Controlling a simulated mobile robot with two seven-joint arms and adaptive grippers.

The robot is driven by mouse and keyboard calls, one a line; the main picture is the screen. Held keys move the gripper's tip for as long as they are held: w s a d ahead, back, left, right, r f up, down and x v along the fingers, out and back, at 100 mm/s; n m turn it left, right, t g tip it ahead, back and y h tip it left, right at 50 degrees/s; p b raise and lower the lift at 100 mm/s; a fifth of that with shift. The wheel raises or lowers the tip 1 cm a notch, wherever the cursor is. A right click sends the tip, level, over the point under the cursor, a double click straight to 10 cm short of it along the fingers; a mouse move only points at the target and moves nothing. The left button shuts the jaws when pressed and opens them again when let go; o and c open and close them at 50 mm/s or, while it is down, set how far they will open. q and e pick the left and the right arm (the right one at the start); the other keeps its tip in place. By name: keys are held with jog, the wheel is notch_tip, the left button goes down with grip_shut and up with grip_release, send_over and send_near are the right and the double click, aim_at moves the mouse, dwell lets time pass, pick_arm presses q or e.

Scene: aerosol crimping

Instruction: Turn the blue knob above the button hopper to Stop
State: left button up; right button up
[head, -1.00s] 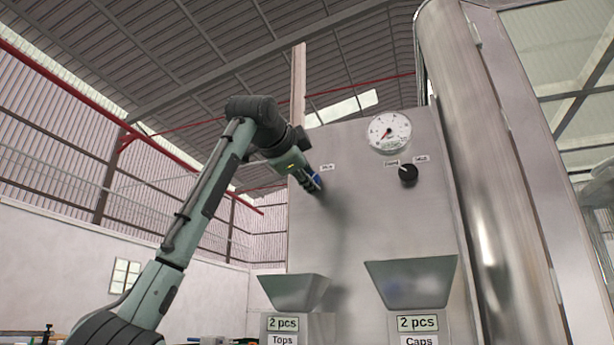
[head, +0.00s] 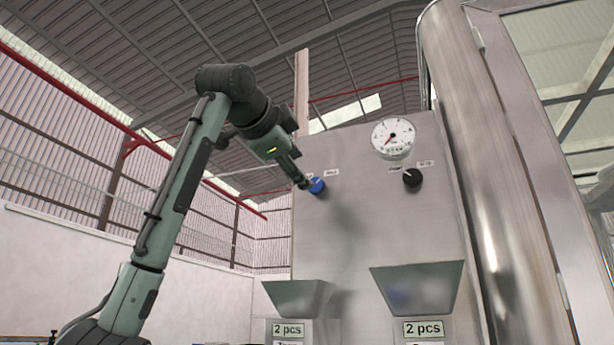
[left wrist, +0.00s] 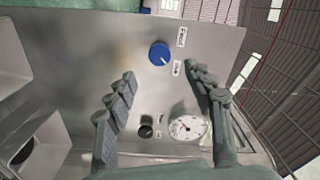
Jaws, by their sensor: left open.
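The blue knob (head: 317,186) sits on the upper left of the steel panel, above the left hopper (head: 298,297). It also shows in the left wrist view (left wrist: 159,53), where its white pointer seems to face the lower of two small labels, the right-hand one in the head view. The label words are too small to read surely. My left gripper (left wrist: 161,73) is open and empty, its fingertips apart from the knob, which shows beyond the gap between them. In the head view the gripper (head: 303,184) is just left of the knob. My right gripper is out of view.
A black knob (head: 412,178) and a round gauge (head: 393,137) are to the right on the same panel (head: 360,235). The right hopper (head: 418,288) stands below them. A steel column (head: 470,160) is further right. The panel around the blue knob is clear.

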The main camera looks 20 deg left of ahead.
pick_arm(q)
jog(key=s, duration=0.4)
jog(key=shift+s+a, duration=0.1)
dwell(0.5)
